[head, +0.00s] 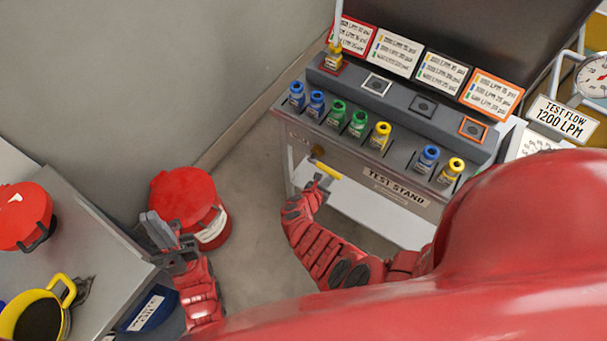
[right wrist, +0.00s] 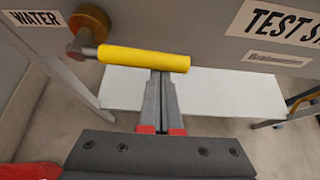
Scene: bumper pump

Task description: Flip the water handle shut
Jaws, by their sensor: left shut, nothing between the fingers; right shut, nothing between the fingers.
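The water handle is a yellow lever (head: 328,170) on the front of the test stand (head: 340,154), below its shelf. In the right wrist view the yellow lever (right wrist: 148,58) sticks out to the right, nearly level, from a brass pivot (right wrist: 88,22) beside the WATER label (right wrist: 34,18). My right gripper (head: 322,181) is shut and empty, just below the lever. In the right wrist view its fingertips (right wrist: 162,76) meet the lever's underside near its free end; I cannot tell if they touch. My left gripper (head: 162,228) is shut and empty, away to the left.
Several blue, green and yellow bottles (head: 358,123) stand in the stand's shelf. A red bucket (head: 188,195) is on the floor behind my left gripper. A grey bench (head: 85,225) at left holds a red container (head: 24,215) and a yellow pot (head: 35,318).

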